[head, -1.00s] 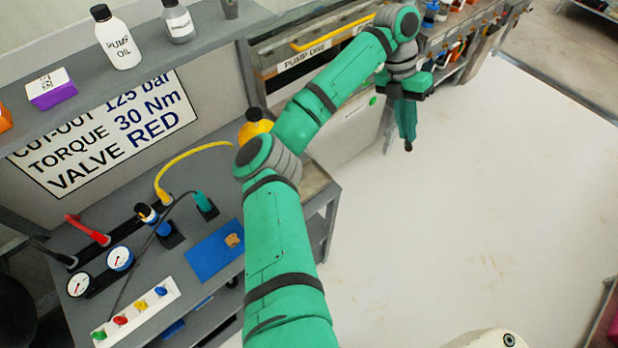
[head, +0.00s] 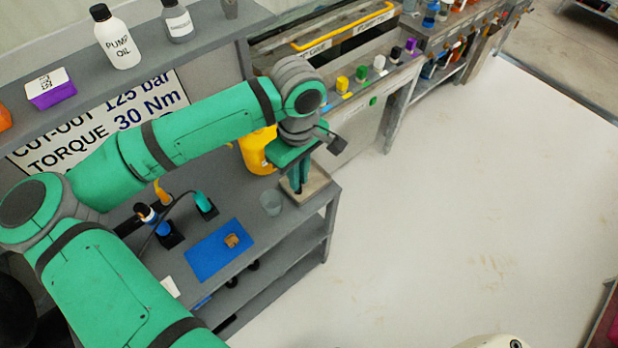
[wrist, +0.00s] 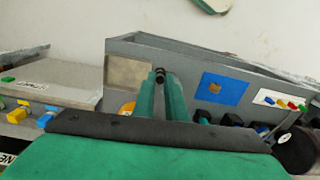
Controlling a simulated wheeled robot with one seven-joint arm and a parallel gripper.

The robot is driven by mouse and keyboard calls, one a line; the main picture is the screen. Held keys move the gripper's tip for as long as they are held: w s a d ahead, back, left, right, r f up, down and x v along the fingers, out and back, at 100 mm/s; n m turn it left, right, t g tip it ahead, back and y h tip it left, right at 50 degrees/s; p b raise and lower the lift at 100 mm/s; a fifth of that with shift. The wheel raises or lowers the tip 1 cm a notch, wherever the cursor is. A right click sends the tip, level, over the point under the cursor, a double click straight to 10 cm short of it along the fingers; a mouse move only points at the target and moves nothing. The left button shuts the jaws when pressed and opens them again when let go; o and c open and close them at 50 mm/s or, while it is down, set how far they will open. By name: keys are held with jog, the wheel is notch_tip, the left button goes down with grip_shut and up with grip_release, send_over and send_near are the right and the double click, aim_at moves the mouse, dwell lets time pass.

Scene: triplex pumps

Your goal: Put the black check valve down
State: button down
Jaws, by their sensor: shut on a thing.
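The black check valve (wrist: 160,75) shows in the wrist view as a small dark piece between my fingertips. My gripper (wrist: 162,82) is shut on it, with both green fingers pointing away from the camera. In the head view my gripper (head: 297,186) points down over or in front of a shallow tray (head: 320,181) at the right end of the grey bench. The valve cannot be made out there. The tray's pale floor also shows in the wrist view (wrist: 127,72), just left of the fingertips. I cannot tell the height of the valve above it.
A clear cup (head: 271,203) stands left of the tray, and a yellow jug (head: 255,152) behind it. A blue mat (head: 207,256) with a small brown piece lies further left. A shelf with a pump oil bottle (head: 118,42) is above. The floor at right is clear.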

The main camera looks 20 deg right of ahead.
jog(key=a, duration=0.5)
jog(key=shift+m, duration=0.4)
jog(key=w+d+f, duration=0.3)
jog(key=f, duration=0.1)
jog(key=w+d+f, duration=0.3)
jog(key=f, duration=0.1)
jog(key=w+d+f, duration=0.3)
jog(key=f, duration=0.1)
jog(key=shift+d+f, duration=0.25)
jog(key=shift+f, duration=0.15)
jog(key=c, duration=1.8)
grip_release()
jog(key=shift+s+d, duration=0.1)
